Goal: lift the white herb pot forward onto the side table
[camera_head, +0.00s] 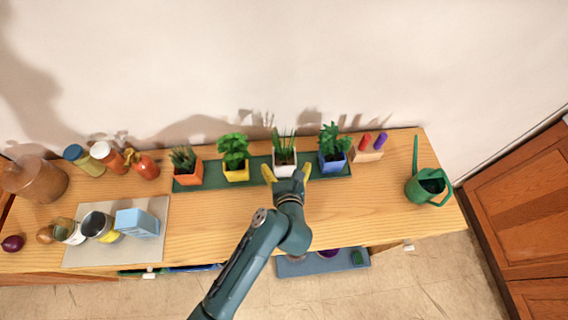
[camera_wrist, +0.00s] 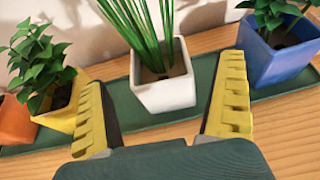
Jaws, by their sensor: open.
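The white herb pot (camera_head: 284,168) with tall grassy leaves stands upright on a long green tray (camera_head: 207,178) at the back of the wooden table. In the wrist view the white pot (camera_wrist: 166,92) shows between and beyond my fingers. My gripper (camera_head: 286,172) is open, its yellow fingers spread to either side of the pot's front. In the wrist view my gripper (camera_wrist: 165,110) holds nothing, and I cannot tell whether a finger touches the pot. A low blue-grey surface (camera_head: 322,263), possibly the side table, lies in front below the table edge, with a purple item and a green item on it.
A yellow pot (camera_head: 236,173) and a blue pot (camera_head: 333,162) flank the white one closely; an orange pot (camera_head: 188,174) stands farther left. A green watering can (camera_head: 428,185) is at right. Cans and a light blue carton (camera_head: 137,222) sit at left. The wood in front of the tray is clear.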

